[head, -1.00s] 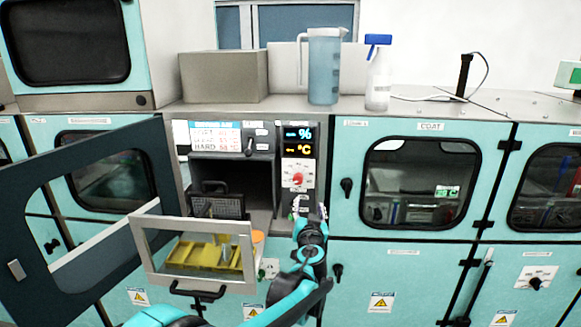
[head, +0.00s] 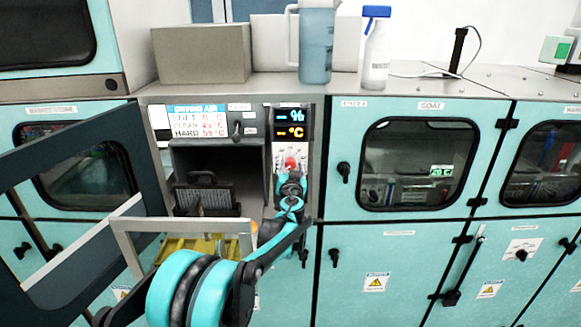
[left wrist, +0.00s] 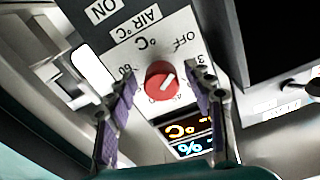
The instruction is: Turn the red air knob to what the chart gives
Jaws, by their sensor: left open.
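The red air knob (head: 291,163) sits on a white dial plate below a display (head: 291,123) with a % line and a °C line. In the left wrist view the red knob (left wrist: 162,82) shows upside down, with a white pointer line and OFF, °C and AIR marks around it. My left gripper (left wrist: 163,95) is open, its purple-padded fingers on either side of the knob and apart from it. In the head view my left gripper (head: 290,178) is just below the knob. The drying air chart (head: 197,121) lists soft, clean and hard rows with temperatures; hard reads 55 °C.
An open dark door (head: 75,150) stands at the left. A pulled-out drawer (head: 185,225) with a yellow tray is below the open chamber (head: 215,165). A blue jug (head: 316,45) and a spray bottle (head: 376,50) stand on top.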

